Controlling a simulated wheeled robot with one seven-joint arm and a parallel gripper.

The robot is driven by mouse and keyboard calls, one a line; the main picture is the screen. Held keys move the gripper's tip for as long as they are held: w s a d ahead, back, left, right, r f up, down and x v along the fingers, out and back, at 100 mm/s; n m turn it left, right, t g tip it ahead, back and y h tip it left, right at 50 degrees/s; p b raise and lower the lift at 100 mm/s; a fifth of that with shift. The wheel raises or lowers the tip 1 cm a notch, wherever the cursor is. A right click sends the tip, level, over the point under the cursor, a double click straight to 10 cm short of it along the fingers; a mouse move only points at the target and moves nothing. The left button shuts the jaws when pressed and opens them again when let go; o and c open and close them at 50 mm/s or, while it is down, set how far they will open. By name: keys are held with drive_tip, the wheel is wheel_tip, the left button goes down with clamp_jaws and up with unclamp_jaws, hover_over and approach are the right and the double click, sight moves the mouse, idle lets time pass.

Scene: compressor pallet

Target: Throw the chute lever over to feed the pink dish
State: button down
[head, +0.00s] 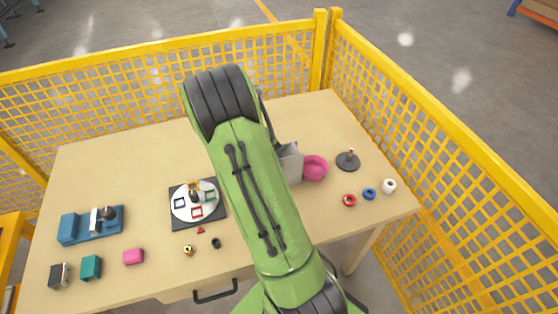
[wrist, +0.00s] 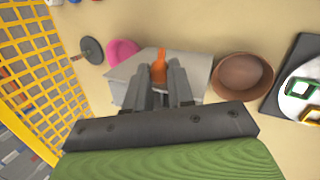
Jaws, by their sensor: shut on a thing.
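The grey chute (head: 291,162) stands mid-table, partly hidden behind my arm in the head view. It also shows in the wrist view (wrist: 200,65). The orange lever (wrist: 159,62) rises at the chute, and my gripper (wrist: 159,82) is shut on it, with one dark finger on each side. Which way the lever is thrown is hard to tell. The pink dish (head: 316,168) sits beside the chute, to its right in the head view and to its left in the wrist view (wrist: 122,52). A brown dish (wrist: 243,78) is on the chute's other side. My arm hides lever and gripper in the head view.
A dark round stand (head: 348,161) is right of the pink dish. A dial plate (head: 180,218) and a blue fixture (head: 75,228) are at left. Yellow mesh fencing (head: 440,130) borders the table.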

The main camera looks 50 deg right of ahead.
drive_tip(key=shift+w+a+f+g+h, duration=0.2)
drive_tip(key=shift+w+a+g+h, duration=0.2)
drive_tip(key=shift+h, duration=0.3)
drive_tip(key=shift+s+a, duration=0.1)
drive_tip(key=c, duration=1.3)
unclamp_jaws()
drive_tip(key=shift+f, duration=0.1)
drive_tip(key=shift+o, duration=0.2)
drive_tip(key=p+v, duration=0.4)
drive_tip(key=v, duration=1.1)
drive_tip(key=shift+w+a+r, duration=0.2)
drive_tip(key=shift+a+r, duration=0.05)
drive_tip(key=shift+r, duration=0.05)
